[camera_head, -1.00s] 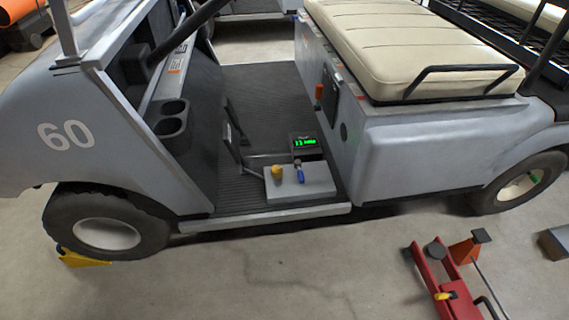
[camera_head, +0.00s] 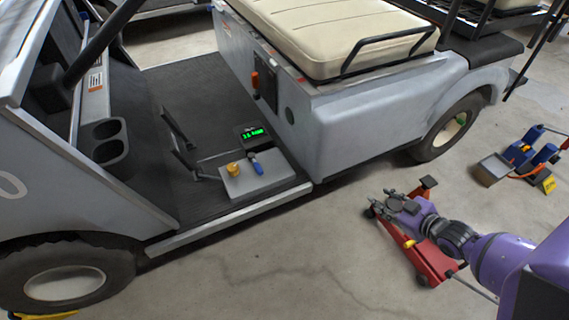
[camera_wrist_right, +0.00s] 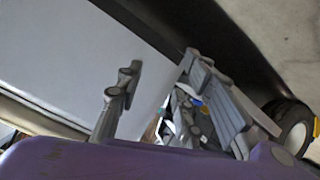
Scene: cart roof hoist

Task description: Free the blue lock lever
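The blue lock lever (camera_head: 257,167) sits on top of a pale grey box (camera_head: 262,182) on the cart floor, beside a yellow-orange knob (camera_head: 233,169). A small black display with green characters (camera_head: 252,133) stands just behind it. My right gripper (camera_head: 379,201) is well to the right of the lever, outside the cart, in front of the red floor jack. In the right wrist view its fingers (camera_wrist_right: 160,82) are spread apart with nothing visibly held between them. The lever cannot be clearly made out in that view. My left gripper is not in view.
The red floor jack (camera_head: 428,259) stands on the concrete near my right arm. The grey cart body (camera_head: 365,125) and cream seat (camera_head: 320,35) rise behind the box. A blue and orange device (camera_head: 528,150) lies at right.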

